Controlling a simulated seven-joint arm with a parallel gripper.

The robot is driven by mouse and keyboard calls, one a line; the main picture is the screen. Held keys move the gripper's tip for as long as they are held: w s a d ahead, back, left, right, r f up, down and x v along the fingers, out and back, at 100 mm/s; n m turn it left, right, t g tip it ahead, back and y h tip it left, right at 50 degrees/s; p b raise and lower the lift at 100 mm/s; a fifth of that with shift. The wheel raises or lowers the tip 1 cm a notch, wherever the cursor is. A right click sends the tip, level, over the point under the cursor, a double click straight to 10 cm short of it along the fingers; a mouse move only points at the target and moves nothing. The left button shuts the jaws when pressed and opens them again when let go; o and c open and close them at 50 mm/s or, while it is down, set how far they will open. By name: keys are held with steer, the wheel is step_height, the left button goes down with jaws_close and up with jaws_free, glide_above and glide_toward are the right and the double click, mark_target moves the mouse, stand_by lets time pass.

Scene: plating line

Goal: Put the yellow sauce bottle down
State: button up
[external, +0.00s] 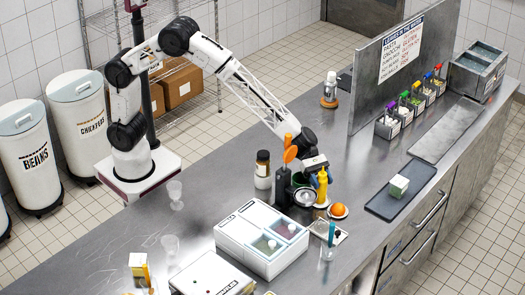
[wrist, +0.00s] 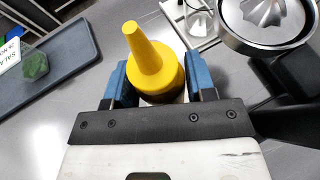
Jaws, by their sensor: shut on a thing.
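The yellow sauce bottle (external: 322,187) is upright in my gripper (external: 320,178), near the middle of the steel counter. In the wrist view the bottle (wrist: 148,62) has its nozzle towards the camera, and the two blue fingers of my gripper (wrist: 158,88) close on it from both sides. The bottle's base is hard to make out, so I cannot tell whether it touches the counter.
A juicer (external: 305,197) stands just left of the bottle, and its metal cone (wrist: 270,12) shows in the wrist view. An orange (external: 339,210) is close on the right. Counter between tray and orange is clear.

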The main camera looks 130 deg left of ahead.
steer(key=shift+f, duration=0.15)
steer(key=o, duration=1)
steer(key=v, duration=1.2)
steer(key=shift+r, duration=0.25)
steer(key=shift+d, duration=0.1)
stand_by(0.4)
steer(key=s+d+r+n+g+y, duration=0.1)
steer(key=s+d+r+n+y, duration=0.35)
steer(key=s+r+n, duration=0.4)
steer(key=s+d+r+n+y, duration=0.4)
steer(key=s+d+r+n, duration=0.15)
steer(key=n, duration=0.55)
steer(key=s+d+f+n+g+h, duration=0.1)
steer(key=s+d+n, duration=0.5)
steer(key=s, duration=0.6)
steer(key=s+d+f+n+g+h, duration=0.1)
steer(key=s+d+f+n+g, duration=0.2)
steer(key=s, duration=1)
steer(key=s+d+f+n+g+h, duration=0.1)
steer(key=s+d+f+n+g, duration=0.1)
steer(key=s+d+n+g, duration=0.3)
steer(key=s+d+n, duration=0.4)
steer(key=s+n, duration=0.2)
steer(key=s, duration=0.2)
steer(key=shift+n, duration=0.35)
